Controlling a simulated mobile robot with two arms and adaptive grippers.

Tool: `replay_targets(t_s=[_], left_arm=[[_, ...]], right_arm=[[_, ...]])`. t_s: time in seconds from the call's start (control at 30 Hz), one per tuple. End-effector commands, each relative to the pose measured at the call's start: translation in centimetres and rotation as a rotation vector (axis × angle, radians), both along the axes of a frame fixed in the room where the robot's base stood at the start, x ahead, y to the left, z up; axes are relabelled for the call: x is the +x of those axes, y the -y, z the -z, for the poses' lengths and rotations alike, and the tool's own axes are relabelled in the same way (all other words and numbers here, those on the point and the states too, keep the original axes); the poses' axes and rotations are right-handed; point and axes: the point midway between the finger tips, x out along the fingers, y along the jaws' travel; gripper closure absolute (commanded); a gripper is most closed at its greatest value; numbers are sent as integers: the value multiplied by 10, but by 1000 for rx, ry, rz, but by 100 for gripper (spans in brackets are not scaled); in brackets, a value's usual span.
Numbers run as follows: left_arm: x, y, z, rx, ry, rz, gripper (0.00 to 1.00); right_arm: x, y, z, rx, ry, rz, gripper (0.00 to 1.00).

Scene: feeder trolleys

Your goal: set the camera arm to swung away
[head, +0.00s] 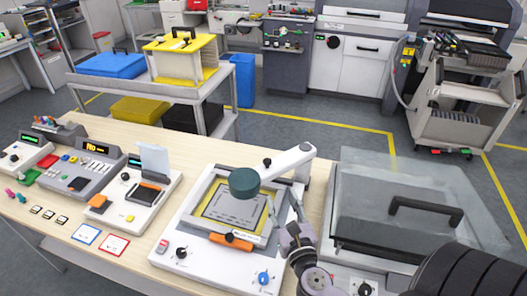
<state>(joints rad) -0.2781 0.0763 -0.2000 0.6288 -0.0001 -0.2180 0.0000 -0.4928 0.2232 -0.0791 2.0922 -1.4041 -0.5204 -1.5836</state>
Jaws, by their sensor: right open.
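The camera arm (289,162) is white and stands on the back right of a white printer-like unit (192,216) on the bench. It reaches left and forward, and its dark green camera head (244,182) hangs over the framed plate (222,212) in the unit. My right gripper (294,232) is open at the unit's right edge, in front of the arm's base and right of the camera head. It appears apart from the arm, and its fingers are small and partly hard to make out. My left gripper is not in view.
An orange handle (231,242) and a blue knob (263,278) are on the unit's front. A box with a clear lid and black handle (425,209) stands close on the right. Control devices (80,168) fill the bench's left. Behind is a trolley with bins (110,64).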

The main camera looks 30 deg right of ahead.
Motion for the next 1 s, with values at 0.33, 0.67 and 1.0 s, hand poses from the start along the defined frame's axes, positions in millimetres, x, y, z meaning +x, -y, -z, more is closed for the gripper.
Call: replay_targets(t_s=[0.33,0.67,1.0], left_arm=[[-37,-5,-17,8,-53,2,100],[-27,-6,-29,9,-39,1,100],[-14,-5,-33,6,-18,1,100]], right_arm=[[52,19,-4,-1,3,1,60],[120,43,-2,2,2,2,60],[159,58,0,1,1,2,60]])
